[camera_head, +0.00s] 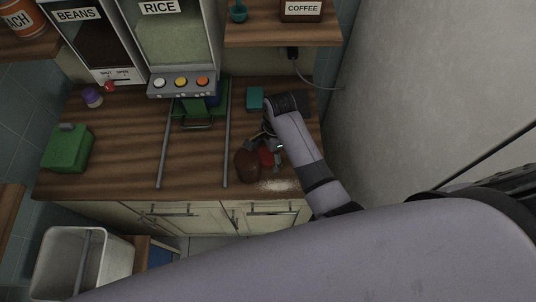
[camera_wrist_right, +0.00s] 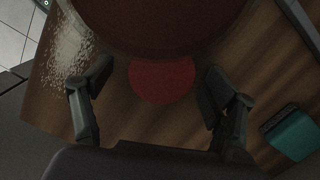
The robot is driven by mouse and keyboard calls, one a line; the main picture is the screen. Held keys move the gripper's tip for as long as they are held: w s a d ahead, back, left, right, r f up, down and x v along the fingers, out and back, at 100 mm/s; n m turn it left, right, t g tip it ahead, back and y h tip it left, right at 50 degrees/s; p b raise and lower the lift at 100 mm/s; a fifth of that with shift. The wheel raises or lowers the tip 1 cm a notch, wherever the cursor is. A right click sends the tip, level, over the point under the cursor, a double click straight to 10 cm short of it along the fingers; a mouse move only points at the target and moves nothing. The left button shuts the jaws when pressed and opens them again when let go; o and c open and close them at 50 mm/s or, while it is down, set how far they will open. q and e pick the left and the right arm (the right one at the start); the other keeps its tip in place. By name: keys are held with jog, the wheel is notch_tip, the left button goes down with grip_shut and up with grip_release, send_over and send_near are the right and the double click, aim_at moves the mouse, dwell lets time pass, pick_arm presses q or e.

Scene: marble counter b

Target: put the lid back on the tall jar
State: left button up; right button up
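A dark brown rounded jar (camera_head: 247,165) stands near the front edge of the wooden counter. A red round piece (camera_head: 266,157), which looks like the lid, is just to its right. In the right wrist view the red disc (camera_wrist_right: 162,84) shows between my fingers, its far edge hidden behind the large brown jar (camera_wrist_right: 155,25). My right gripper (camera_head: 266,143) is at the jar and red piece; in its wrist view the gripper (camera_wrist_right: 157,88) is open, with fingers on either side of the disc and no clear contact. My left gripper is not in view.
Pale grains (camera_head: 278,185) are spilled by the front edge. A teal block (camera_head: 255,98) lies behind the gripper. Two grey rails (camera_head: 227,145) cross the counter. A green container (camera_head: 67,148) and purple-topped item (camera_head: 92,97) stand left. Dispensers (camera_head: 181,85) stand behind.

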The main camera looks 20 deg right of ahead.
jog(key=shift+w+f, duration=0.1)
jog(key=shift+c, duration=0.6)
jog(key=shift+w+d, duration=0.1)
jog(key=shift+c, duration=0.6)
jog(key=c, duration=0.4)
jog(key=shift+c, duration=0.2)
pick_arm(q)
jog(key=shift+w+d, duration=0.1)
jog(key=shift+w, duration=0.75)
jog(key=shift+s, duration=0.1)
